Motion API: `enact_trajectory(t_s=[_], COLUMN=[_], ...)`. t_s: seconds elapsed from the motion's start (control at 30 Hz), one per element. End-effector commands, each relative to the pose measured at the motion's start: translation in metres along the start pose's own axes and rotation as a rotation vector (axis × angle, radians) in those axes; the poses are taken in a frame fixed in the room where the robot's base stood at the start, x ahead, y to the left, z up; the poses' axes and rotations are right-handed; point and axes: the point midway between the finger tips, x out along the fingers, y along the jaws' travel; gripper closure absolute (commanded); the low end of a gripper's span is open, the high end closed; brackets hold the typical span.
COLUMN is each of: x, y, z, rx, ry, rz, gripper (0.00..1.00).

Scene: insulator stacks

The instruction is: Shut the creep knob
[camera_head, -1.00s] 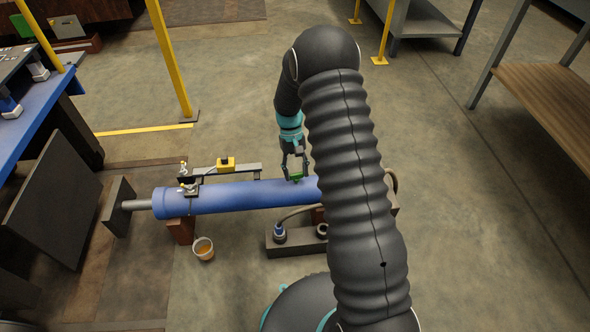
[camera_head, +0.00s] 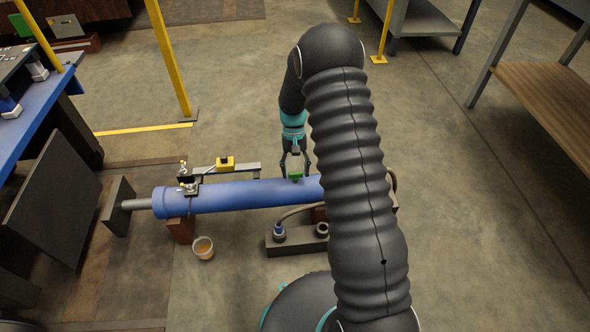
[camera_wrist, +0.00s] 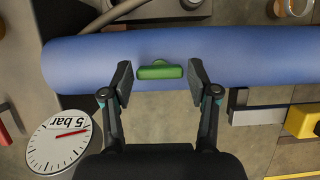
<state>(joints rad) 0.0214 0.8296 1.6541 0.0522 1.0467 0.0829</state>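A green knob (camera_wrist: 158,72), which I take to be the creep knob, sits on the side of a long blue cylinder (camera_wrist: 235,60). It lies crosswise in the wrist view, and it also shows in the head view (camera_head: 295,176) on top of the cylinder (camera_head: 235,195). My gripper (camera_wrist: 161,80) is open, one finger on each side of the knob, with a gap on both sides. In the head view my gripper (camera_head: 295,172) hangs over the cylinder from behind. My arm hides the cylinder's right end.
A round gauge (camera_wrist: 58,142) marked "5 bar" is at lower left in the wrist view. A yellow block (camera_head: 225,163) sits on a bar behind the cylinder. A cup (camera_head: 203,248) stands in front, by a dark block with a hose fitting (camera_head: 279,233). Open floor lies beyond.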

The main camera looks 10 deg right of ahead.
Motion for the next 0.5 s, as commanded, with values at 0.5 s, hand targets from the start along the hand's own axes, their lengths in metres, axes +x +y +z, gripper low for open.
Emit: enact_trajectory(t_s=[0.5], x=[-0.013], y=[0.0], z=[-0.001], rx=[-0.001], ry=[0.002], rz=[0.0], gripper=[0.25])
